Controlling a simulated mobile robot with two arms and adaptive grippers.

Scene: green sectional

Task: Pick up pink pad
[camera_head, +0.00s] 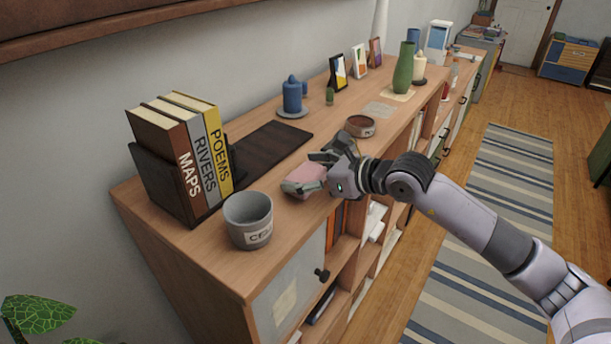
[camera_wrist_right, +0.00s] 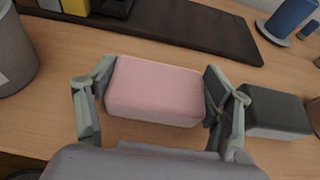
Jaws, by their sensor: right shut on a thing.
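The pink pad (camera_head: 302,177) is a small rounded block at the front part of the wooden cabinet top. It shows whole in the right wrist view (camera_wrist_right: 155,90), between the two fingers. My right gripper (camera_head: 318,174) is shut on the pad, with a finger at each side of it (camera_wrist_right: 155,98). I cannot tell whether the pad touches the top or is slightly raised. My left gripper is in neither view.
A dark grey block (camera_wrist_right: 275,112) sits just right of the right finger. A grey cup (camera_head: 248,218), upright books (camera_head: 185,150) and a dark mat (camera_head: 270,148) are nearby. A round brown dish (camera_head: 360,126) stands behind the gripper. The cabinet's front edge is close.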

